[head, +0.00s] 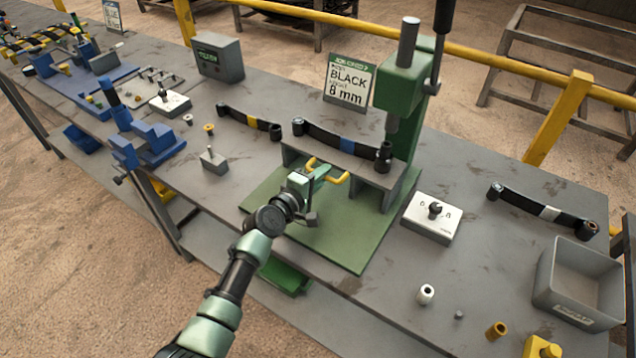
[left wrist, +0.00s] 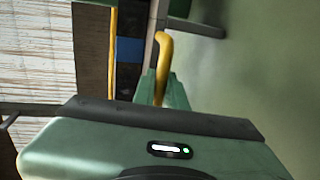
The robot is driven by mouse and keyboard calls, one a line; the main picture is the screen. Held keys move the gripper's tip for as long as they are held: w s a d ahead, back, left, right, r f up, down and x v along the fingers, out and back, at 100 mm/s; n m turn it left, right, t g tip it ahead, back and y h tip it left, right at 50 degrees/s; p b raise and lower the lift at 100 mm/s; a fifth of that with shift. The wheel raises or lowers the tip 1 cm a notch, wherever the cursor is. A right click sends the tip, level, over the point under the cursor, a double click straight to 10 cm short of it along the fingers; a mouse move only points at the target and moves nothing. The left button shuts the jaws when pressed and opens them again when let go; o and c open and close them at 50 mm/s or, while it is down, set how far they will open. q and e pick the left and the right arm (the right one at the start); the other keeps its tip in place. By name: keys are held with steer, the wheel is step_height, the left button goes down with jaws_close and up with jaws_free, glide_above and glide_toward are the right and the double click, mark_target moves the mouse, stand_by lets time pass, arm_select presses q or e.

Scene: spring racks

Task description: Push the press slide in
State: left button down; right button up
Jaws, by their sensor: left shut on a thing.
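The green press (head: 398,85) stands on a green base plate (head: 345,240) on the workbench. Its slide shows a yellow handle (head: 340,178) at the front, below a grey support. The handle also shows in the left wrist view (left wrist: 163,55). A black leaf spring with a blue band (head: 347,145) lies across the support under the press ram (head: 392,122). My left gripper (head: 318,175) is at the handle and shut on it; the fingers partly hide the handle and the slide body. My right gripper is in neither view.
A sign (head: 349,80) reads BLACK 8 mm. A white selector box (head: 432,217), a grey bin (head: 575,280) and another spring (head: 541,208) lie to the right. A blue vise (head: 150,140) and a spring with a yellow band (head: 249,121) are to the left.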

arm_select(q)
steer(key=shift+w+d+f, duration=0.15)
steer(key=shift+w+d, duration=0.15)
steer(key=shift+w, duration=0.05)
steer(key=shift+r, duration=0.2)
steer(key=c, duration=1.7)
jaws_free()
steer(key=shift+w, duration=0.1)
steer(key=shift+o, duration=1.1)
steer(key=shift+d, duration=0.1)
steer(key=shift+w, duration=0.15)
steer(key=shift+f, duration=0.1)
steer(key=shift+s, duration=0.2)
steer(key=v, duration=0.7)
steer(key=shift+s, duration=0.2)
